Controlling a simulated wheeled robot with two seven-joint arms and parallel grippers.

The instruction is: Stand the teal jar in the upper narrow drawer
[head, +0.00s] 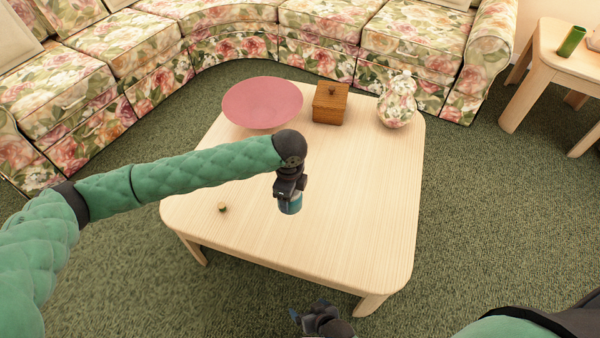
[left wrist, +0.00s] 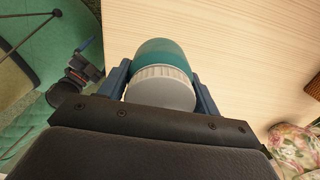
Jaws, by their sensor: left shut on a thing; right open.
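The teal jar (head: 290,206) has a pale grey-white ribbed lid. My left gripper (head: 289,194) is shut on it over the middle of the pale wooden table. In the left wrist view the jar (left wrist: 165,55) sits between the two fingers, lid toward the camera. Whether its base touches the tabletop, I cannot tell. My right gripper (head: 312,315) is open and empty, low beside the table's front edge. It also shows in the left wrist view (left wrist: 84,62). No drawer is in view.
On the table (head: 350,190) stand a pink dish (head: 262,102), a brown wooden box (head: 330,104) with a knob and a floral vase (head: 397,101). A small round item (head: 222,207) lies left. A floral sofa (head: 235,35) curves behind; a side table (head: 545,60) stands right.

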